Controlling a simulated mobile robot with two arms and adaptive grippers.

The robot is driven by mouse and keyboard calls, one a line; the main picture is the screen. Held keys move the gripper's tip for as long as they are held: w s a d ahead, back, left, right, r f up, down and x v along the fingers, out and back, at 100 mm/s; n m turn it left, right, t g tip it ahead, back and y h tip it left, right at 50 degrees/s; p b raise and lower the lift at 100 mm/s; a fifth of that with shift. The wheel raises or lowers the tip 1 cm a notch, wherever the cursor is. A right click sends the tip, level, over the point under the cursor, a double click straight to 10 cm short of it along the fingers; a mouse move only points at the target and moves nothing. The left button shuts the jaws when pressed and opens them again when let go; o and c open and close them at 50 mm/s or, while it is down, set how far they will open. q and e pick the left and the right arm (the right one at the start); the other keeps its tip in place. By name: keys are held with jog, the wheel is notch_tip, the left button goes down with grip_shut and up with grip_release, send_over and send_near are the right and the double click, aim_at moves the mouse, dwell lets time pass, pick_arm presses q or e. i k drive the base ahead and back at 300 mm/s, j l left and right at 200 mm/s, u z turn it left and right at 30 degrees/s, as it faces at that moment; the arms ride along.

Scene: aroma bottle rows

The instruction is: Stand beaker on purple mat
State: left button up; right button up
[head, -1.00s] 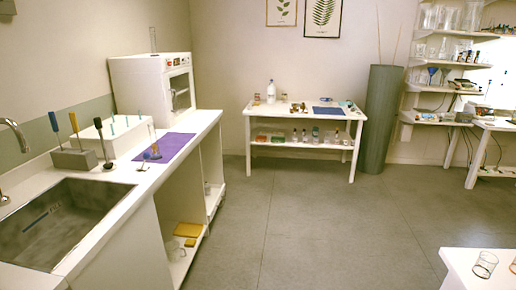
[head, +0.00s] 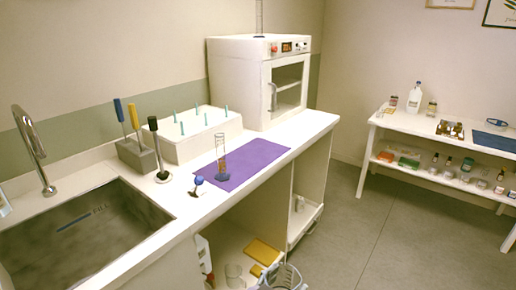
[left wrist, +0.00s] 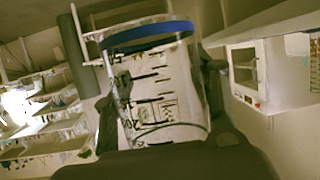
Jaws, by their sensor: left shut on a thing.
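The purple mat (head: 258,160) lies flat on the white counter, between the sink and the white oven. A tall clear cylinder (head: 220,152) stands at its left part; the right part is bare. My left gripper (left wrist: 160,100) is shut on a clear beaker (left wrist: 160,85) with dark markings and a blue rim, which fills the middle of the left wrist view between the dark fingers. The beaker also shows at the bottom edge of the head view (head: 283,276), partly cut off, in front of the counter and apart from the mat. My right gripper is not in view.
A white block with several teal pegs (head: 203,130) stands behind the mat, and the oven (head: 265,80) beyond it. A small blue-topped item (head: 198,181) stands near the mat's left end. The sink (head: 90,235) is at left. Open shelves (head: 262,252) are below the counter.

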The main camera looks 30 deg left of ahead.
aim_at(255, 154)
jog(key=i+l+u, duration=0.15)
jog(key=i+u, duration=0.35)
jog(key=i+l+u, duration=0.45)
jog(key=i, duration=0.15)
jog(key=i+l+u, duration=0.5)
